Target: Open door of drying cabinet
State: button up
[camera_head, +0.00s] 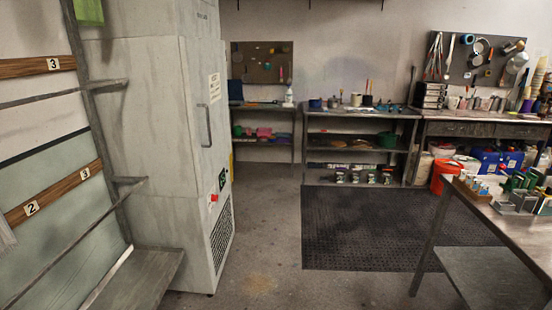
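The drying cabinet (150,140) is a tall, pale grey unit standing left of the middle. Its door (207,95) is on the side facing right and looks closed. A vertical bar handle (205,126) sits on the door at about mid height. Below it are a small dark panel (222,179) and a red knob or switch (213,198). A vent grille (221,237) is at the bottom. My gripper is not in view.
A rack with numbered wooden strips (38,67) and a low shelf (135,280) stands left of the cabinet. Bare floor (258,260) lies right of the cabinet, then a dark mat (375,230). A metal table (490,225) is at the right. Shelved benches (360,112) line the back wall.

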aim_at(205, 60)
jog(key=i+u, duration=0.2)
jog(key=i, duration=0.25)
jog(key=i+l+u, duration=0.15)
jog(key=i, duration=0.3)
jog(key=i+l+u, duration=0.2)
jog(key=i, duration=0.25)
jog(key=i+l+u, duration=0.15)
jog(key=i, duration=0.3)
jog(key=l, duration=0.1)
